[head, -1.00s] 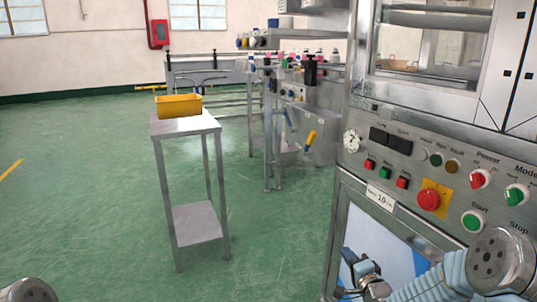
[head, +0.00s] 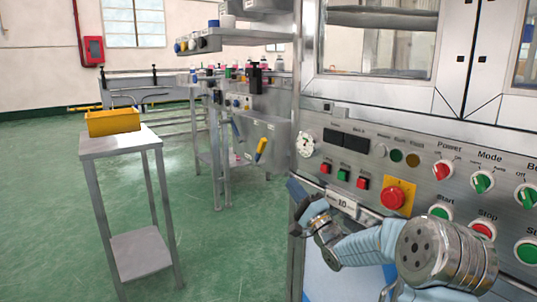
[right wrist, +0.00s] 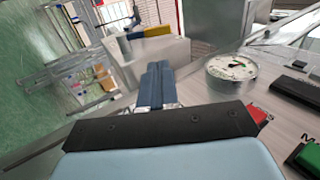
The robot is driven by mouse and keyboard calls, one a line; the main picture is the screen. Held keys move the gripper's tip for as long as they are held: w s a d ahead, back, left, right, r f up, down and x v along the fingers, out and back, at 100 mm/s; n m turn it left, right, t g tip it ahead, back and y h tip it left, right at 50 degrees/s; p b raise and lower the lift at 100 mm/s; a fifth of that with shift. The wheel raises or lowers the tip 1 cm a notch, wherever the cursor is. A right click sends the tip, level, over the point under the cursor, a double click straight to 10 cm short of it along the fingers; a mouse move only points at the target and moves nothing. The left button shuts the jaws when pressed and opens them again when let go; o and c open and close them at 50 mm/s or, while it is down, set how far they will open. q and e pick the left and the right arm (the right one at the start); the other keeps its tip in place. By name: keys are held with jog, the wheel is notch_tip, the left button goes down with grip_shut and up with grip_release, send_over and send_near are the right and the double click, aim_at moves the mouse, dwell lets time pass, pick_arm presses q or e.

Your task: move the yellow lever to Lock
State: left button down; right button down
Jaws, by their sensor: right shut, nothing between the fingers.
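A yellow lever (head: 262,148) with a dark lower end sits on the side of the metal line behind the control cabinet, in the middle of the head view. It stands tilted; its markings are too small to read. My right gripper (head: 296,190) is in front of the cabinet's left edge, below the gauge, and well apart from the lever. Its blue fingers (right wrist: 158,85) are together and empty in the right wrist view. My left gripper is not in view.
The control panel has a gauge (head: 305,145), a red emergency button (head: 393,197) and several knobs close to my right arm. A small metal table (head: 90,147) with a yellow bin (head: 113,120) stands at the left. Green floor (head: 50,220) is free around it.

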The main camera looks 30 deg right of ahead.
aim_at(264, 146)
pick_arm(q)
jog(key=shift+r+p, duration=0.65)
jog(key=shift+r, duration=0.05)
pick_arm(e)
jog(key=x, duration=1.3)
jog(key=shift+w+r, duration=0.1)
jog(key=shift+w, duration=0.3)
